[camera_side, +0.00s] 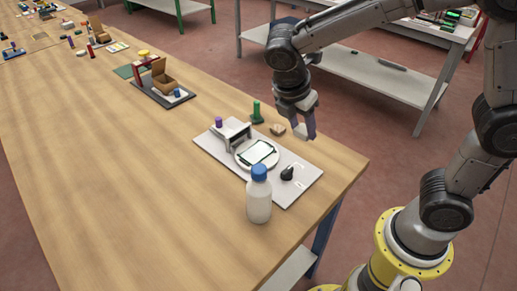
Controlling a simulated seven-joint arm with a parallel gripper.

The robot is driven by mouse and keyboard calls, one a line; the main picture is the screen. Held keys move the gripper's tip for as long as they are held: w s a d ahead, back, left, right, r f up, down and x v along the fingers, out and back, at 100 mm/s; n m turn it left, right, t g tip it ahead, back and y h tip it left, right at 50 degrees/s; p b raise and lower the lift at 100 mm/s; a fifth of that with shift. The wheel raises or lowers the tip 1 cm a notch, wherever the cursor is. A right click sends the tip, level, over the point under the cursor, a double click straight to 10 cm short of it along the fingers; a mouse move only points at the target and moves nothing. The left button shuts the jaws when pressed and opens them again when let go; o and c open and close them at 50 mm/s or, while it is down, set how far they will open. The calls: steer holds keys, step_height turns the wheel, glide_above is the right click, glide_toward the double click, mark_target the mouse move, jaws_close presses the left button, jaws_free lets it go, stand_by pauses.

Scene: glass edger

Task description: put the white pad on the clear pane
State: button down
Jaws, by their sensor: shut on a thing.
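The clear pane (260,150) is a small square with dark green edges. It lies on a round white disc (240,158) on a light grey board (305,185). My gripper (304,132) points down, to the right of the pane and above the board's far right side. It is shut on a small whitish block, which looks like the white pad (299,131), low between the fingers. The pad is apart from the pane. The fingers partly hide it, and its exact height above the surface is hard to tell.
A white bottle with a blue cap (259,200) stands at the board's near edge. A grey bracket (236,136) and purple-topped post (219,122) stand left of the pane. A black knob-like item (287,174), green bottle (257,113) and beige block (277,129) are nearby. The near-left table is clear.

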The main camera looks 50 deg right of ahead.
steer(key=w+f, duration=0.4)
steer(key=w, duration=0.4)
glide_above(258, 151)
steer(key=a, duration=0.1)
steer(key=f, duration=0.5)
steer(key=shift+s+a+f, duration=0.2)
steer(key=shift+f, duration=0.05)
steer(key=shift+w+f, duration=0.2)
steer(key=shift+f, duration=1.55)
steer(key=shift+f, duration=0.15)
steer(key=shift+c, duration=1.8)
jaws_free()
